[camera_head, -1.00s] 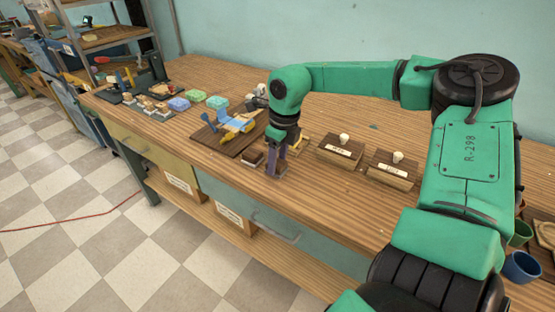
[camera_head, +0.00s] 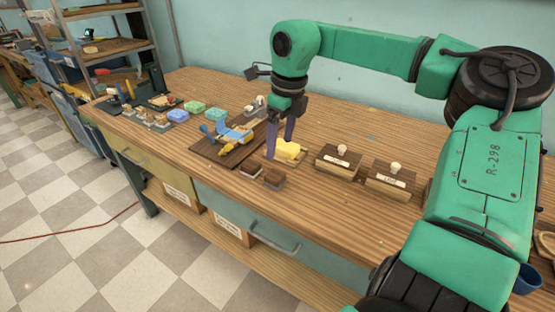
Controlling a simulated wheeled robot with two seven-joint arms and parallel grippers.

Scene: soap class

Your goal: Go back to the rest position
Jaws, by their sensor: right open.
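My right gripper (camera_head: 280,138) is open and empty, its two fingers pointing down above the workbench (camera_head: 330,215). In the picture its fingertips are beside and partly in front of a yellow soap block (camera_head: 287,149) on a small wooden tray (camera_head: 299,161). I cannot tell whether they touch it. My left gripper is not in view.
Two labelled wooden boxes with white knobs (camera_head: 340,163) stand to the right. A blue and yellow toy plane (camera_head: 234,136) sits on a dark board at left. Coloured soaps (camera_head: 194,106) lie farther left.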

